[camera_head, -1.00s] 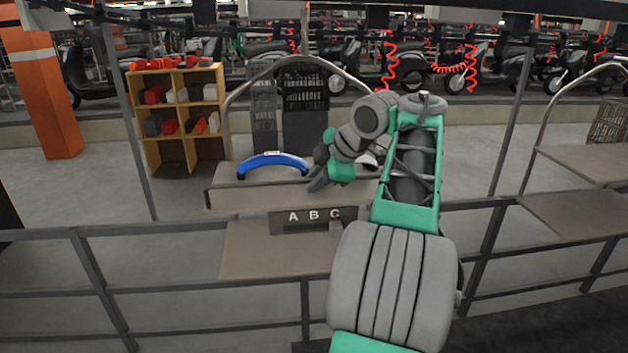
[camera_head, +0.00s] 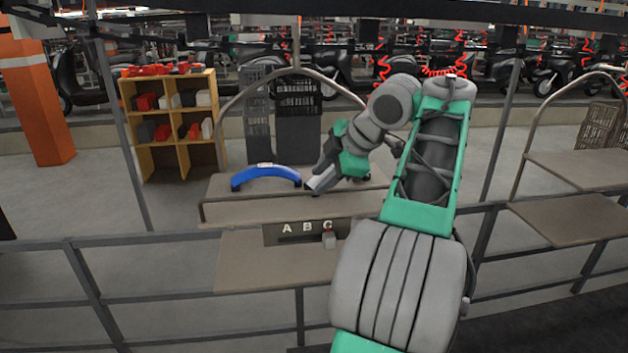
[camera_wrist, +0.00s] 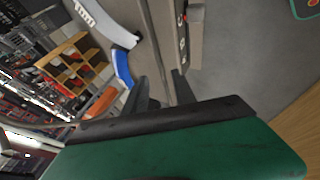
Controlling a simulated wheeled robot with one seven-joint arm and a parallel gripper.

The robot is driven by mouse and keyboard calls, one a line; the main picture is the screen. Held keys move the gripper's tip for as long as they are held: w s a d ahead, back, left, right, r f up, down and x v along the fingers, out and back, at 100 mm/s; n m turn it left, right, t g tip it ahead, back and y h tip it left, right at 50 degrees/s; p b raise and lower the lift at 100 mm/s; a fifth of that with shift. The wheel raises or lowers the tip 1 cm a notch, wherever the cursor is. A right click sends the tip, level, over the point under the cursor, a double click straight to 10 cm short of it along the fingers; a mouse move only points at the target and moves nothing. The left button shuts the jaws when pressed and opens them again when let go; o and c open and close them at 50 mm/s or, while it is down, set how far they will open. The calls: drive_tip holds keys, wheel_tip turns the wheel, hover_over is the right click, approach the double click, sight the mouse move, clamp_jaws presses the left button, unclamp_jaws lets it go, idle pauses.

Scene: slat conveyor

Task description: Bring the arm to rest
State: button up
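My arm reaches out over the railing in the head view, bent at the elbow, with its end pointing down and left. My gripper (camera_head: 316,184) hangs near the right end of a blue curved part (camera_head: 265,176) on the top shelf of a cart (camera_head: 225,212). In the wrist view my gripper (camera_wrist: 162,92) shows two dark fingers apart, with nothing seen between them but the cart behind. The blue part also shows in the wrist view (camera_wrist: 123,68), beyond the fingertips. I cannot tell the exact gap between gripper and part.
A railing (camera_head: 140,240) crosses in front. Another cart (camera_head: 580,170) stands right. A wooden shelf (camera_head: 182,175) and orange column (camera_head: 38,110) are left.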

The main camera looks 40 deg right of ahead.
idle(0.4)
drive_tip(key=w+a+f+m+y, duration=0.1)
drive_tip(key=w+a+m, duration=0.15)
drive_tip(key=a, duration=0.35)
drive_tip(key=w+a+f+m, duration=0.1)
drive_tip(key=w+a+f, duration=0.1)
drive_tip(key=w+a, duration=0.35)
drive_tip(key=s+a+f+m+g, duration=0.1)
drive_tip(key=a+f+m, duration=0.15)
drive_tip(key=a, duration=0.45)
drive_tip(key=s+a+f+m, duration=0.1)
drive_tip(key=s+a+f, duration=0.1)
drive_tip(key=a+f, duration=0.35)
drive_tip(key=s+a+f+m+g+h, duration=0.1)
drive_tip(key=s+a+f+m+g, duration=0.1)
drive_tip(key=s+a+f+m, duration=0.3)
drive_tip(key=s+a+f, duration=0.3)
drive_tip(key=s+f, duration=0.3)
drive_tip(key=s, duration=0.1)
drive_tip(key=shift+a+f+g, duration=0.25)
drive_tip(key=shift+g, duration=0.15)
drive_tip(key=shift+s, duration=0.1)
